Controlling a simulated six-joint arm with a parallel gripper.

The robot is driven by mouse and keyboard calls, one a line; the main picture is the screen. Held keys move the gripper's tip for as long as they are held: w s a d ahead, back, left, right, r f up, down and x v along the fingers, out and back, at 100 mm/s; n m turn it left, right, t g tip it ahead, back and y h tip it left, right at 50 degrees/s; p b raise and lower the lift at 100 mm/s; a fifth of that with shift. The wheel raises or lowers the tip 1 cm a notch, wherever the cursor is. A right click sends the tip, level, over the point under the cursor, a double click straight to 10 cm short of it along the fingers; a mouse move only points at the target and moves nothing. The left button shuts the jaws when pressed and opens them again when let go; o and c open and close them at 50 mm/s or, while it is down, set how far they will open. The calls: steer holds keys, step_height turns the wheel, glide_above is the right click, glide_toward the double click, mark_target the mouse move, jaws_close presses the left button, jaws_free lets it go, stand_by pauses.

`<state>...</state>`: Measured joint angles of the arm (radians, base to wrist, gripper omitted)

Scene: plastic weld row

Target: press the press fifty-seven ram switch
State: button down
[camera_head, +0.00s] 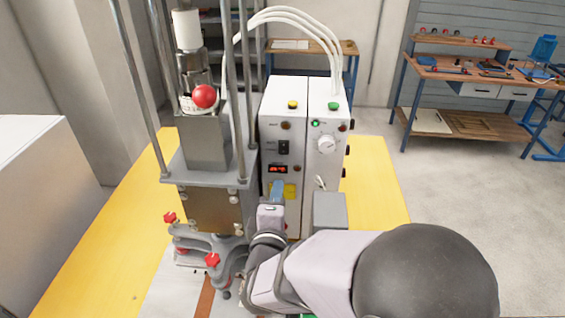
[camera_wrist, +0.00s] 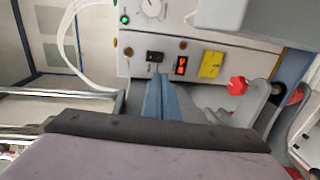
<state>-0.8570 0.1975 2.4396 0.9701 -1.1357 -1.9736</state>
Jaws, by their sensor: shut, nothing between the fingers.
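A white control box (camera_head: 283,116) stands beside the metal press (camera_head: 205,165). My gripper (camera_head: 276,188) has blue fingers, shut and empty, in front of the box and below the switch in the head view. In the wrist view, the fingertips (camera_wrist: 157,78) point at the panel just below the switch. I cannot tell how far from the panel they are.
Red clamp knobs (camera_head: 212,260) stick out at the press base. White hoses (camera_head: 300,14) arch above.

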stand_by(0.4)
steer(key=p, duration=0.5)
glide_toward(283, 153)
steer(key=w, duration=0.5)
steer(key=shift+w+d+f, duration=0.1)
steer(key=shift+f, duration=0.15)
steer(key=shift+w+f, duration=0.15)
steer(key=shift+w, duration=0.4)
steer(key=shift+f+b, duration=0.15)
steer(key=shift+b, duration=0.15)
steer(key=shift+w+f+b, duration=0.15)
steer(key=shift+b, duration=0.3)
steer(key=shift+r, duration=0.25)
steer(key=shift+t, duration=0.3)
steer(key=s+b, duration=0.1)
steer(key=s, duration=0.3)
steer(key=s+f+b, duration=0.1)
steer(key=s, duration=0.4)
steer(key=s+b, duration=0.1)
steer(key=s, duration=0.4)
steer(key=shift+f+b, duration=0.3)
steer(key=shift+f, duration=0.1)
